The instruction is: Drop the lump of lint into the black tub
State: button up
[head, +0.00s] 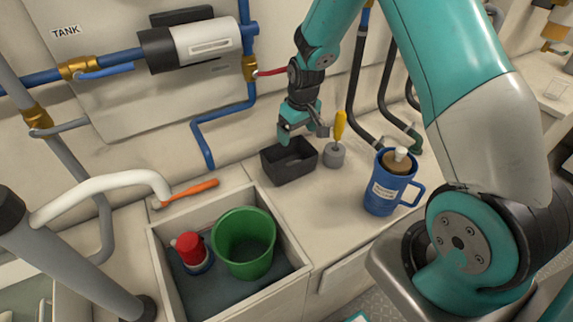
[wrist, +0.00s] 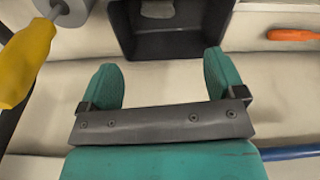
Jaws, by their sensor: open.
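The black tub (head: 291,172) stands on the pale ledge near the back wall. In the wrist view the tub (wrist: 172,46) is at the top, beyond my fingertips. A small pale grey lump (wrist: 157,9) shows inside it, cut off by the top edge; it looks like the lint. My gripper (head: 303,134) is above the tub's back area in the head view. In the wrist view its two teal fingers (wrist: 160,78) are spread apart with nothing between them.
A yellow-handled tool (head: 340,127) stands in a grey holder right of the tub. A blue mug (head: 380,193) stands further right. An orange-handled tool (head: 197,187) lies left. A recessed bin in front holds a green bucket (head: 243,250) and a red-topped item (head: 191,249).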

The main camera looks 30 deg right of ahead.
notch_tip(320, 180, up, 6)
jog(key=shift+s+r+b, duration=0.15)
jog(key=shift+s+b, duration=0.2)
